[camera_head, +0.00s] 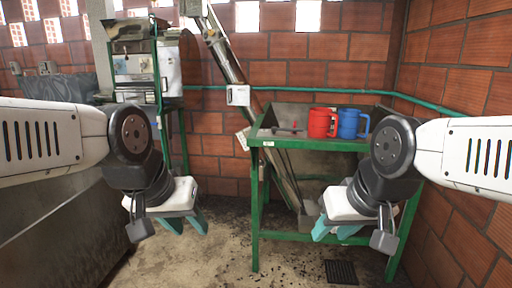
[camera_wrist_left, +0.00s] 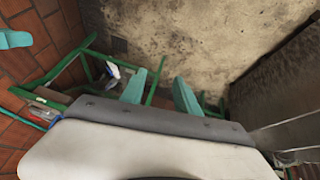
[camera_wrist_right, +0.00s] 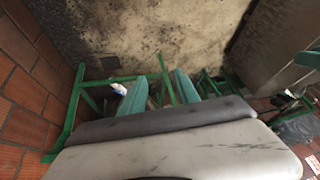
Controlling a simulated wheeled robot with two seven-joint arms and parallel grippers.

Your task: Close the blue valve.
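I cannot make out a blue valve for certain in any view. A small white-and-blue part sits low within the green frame in the left wrist view (camera_wrist_left: 113,70), and a similar one shows in the right wrist view (camera_wrist_right: 119,89); I cannot tell whether it is a valve. My left gripper (camera_head: 186,226) hangs over the floor left of the green table, with its teal fingers apart and empty. My right gripper (camera_head: 333,233) hangs in front of the table, also with fingers apart and empty. Neither visibly touches anything.
A green-framed table (camera_head: 310,145) carries a red mug (camera_head: 321,123) and a blue mug (camera_head: 352,124). A slanted elevator tube (camera_head: 224,58) rises behind it. A green shelf (camera_head: 135,97) stands at the back left. A floor grate (camera_head: 340,271) lies below; the concrete floor between my grippers is mostly clear.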

